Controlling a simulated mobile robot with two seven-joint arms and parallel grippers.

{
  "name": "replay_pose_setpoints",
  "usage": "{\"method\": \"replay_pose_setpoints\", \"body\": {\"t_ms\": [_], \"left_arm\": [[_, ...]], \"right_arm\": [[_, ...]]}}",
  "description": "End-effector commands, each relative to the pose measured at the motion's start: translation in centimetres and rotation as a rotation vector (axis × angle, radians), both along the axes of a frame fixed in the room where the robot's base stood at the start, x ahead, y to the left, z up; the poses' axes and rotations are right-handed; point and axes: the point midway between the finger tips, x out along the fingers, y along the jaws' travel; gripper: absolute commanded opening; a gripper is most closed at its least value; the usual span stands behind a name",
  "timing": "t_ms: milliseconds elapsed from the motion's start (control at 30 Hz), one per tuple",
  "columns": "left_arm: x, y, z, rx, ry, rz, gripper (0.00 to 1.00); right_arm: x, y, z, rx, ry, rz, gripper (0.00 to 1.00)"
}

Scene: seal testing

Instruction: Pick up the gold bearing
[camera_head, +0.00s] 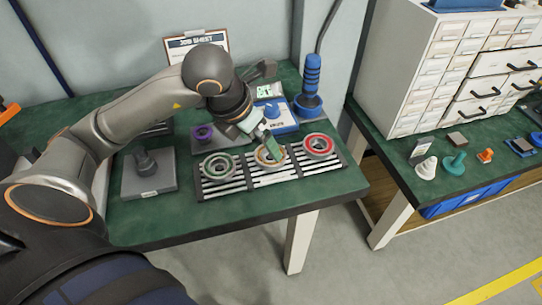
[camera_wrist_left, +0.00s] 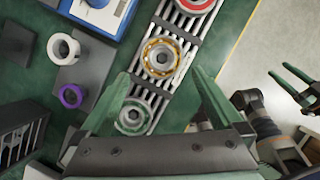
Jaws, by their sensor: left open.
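The gold bearing (camera_head: 262,158) lies flat on the middle slatted rack, between a green-ringed bearing (camera_head: 217,166) and a red-ringed bearing (camera_head: 320,145). My left gripper (camera_head: 272,148) is above the gold bearing, and its fingers hide part of it in the head view. In the left wrist view the gold bearing (camera_wrist_left: 147,60) shows whole, just ahead of and between the tips of my open left gripper (camera_wrist_left: 160,74). Nothing is between the fingers. My right gripper (camera_wrist_left: 278,69) shows at the right edge of the left wrist view, its fingers apart and empty.
Left of the racks are a grey plate with a dark knob (camera_head: 147,163) and a purple ring (camera_head: 204,133). A blue-and-white device (camera_head: 276,117) and a blue-handled tool (camera_head: 311,84) stand behind. The green table's front strip (camera_head: 240,212) is clear.

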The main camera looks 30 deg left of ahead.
Motion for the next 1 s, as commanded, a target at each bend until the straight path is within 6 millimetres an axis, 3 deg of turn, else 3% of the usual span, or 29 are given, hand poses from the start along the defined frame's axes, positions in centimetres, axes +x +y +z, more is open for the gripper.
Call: {"method": "replay_pose_setpoints", "body": {"t_ms": [400, 700, 1000], "left_arm": [[2.0, -0.7, -4.6, -0.002, 0.002, 0.000, 1.00], [2.2, -0.7, -5.0, 0.000, 0.000, -0.001, 1.00], [2.2, -0.7, -5.0, -0.001, 0.000, -0.001, 0.67]], "right_arm": [[-0.1, 0.1, -0.3, 0.001, -0.001, 0.002, 0.66], [-0.2, 0.0, -0.3, 0.001, -0.001, 0.001, 0.66], [-0.2, 0.0, -0.2, 0.001, -0.002, 0.001, 0.66]]}}
